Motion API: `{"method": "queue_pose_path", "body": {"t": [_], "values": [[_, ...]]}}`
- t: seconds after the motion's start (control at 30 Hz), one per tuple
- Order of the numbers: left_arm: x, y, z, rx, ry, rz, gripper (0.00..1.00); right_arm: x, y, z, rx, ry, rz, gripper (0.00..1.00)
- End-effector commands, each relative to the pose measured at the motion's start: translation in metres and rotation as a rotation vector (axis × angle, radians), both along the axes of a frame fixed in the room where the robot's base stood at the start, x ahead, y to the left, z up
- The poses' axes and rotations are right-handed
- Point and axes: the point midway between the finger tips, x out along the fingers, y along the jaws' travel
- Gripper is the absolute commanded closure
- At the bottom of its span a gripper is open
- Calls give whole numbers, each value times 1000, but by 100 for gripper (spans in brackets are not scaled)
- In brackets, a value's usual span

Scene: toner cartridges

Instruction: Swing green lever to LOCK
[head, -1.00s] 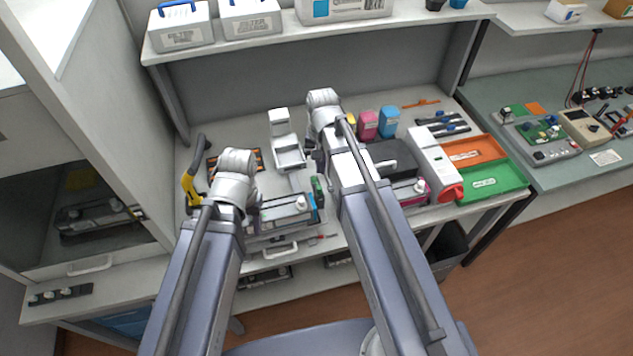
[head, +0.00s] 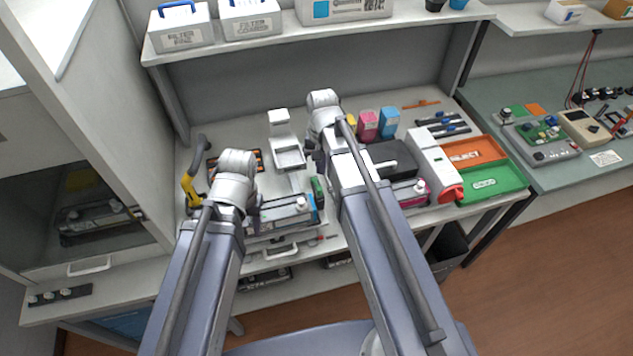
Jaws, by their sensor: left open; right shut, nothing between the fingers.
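The green lever (head: 317,187) stands at the right end of a cartridge (head: 284,214) with a cyan end, in the middle of the bench. Its LOCK marking is too small to read. My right gripper (head: 317,163) is shut and empty, just behind the lever; my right arm covers part of that area, so I cannot tell whether they touch. My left gripper (head: 254,203) is open at the left end of the cartridge, and its fingers are partly hidden by my arm.
A white stand (head: 286,145) is behind the cartridge. Pink (head: 367,126) and blue (head: 389,122) bottles stand at the back. A white device (head: 433,165) and orange (head: 472,152) and green (head: 490,183) trays are on the right. A yellow-black tool (head: 191,182) is at left.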

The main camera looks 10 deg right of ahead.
Motion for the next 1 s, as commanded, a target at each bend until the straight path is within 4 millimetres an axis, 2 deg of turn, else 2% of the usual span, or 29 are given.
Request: {"method": "queue_pose_path", "body": {"t": [0.57, 1.0], "values": [[0, 0, 0, 0, 0, 0, 50, 0, 0, 0, 0, 0, 0, 100], [0, 0, -15, 0, 0, 0, 50, 0, 0, -15, 0, 0, 0, 100]]}}
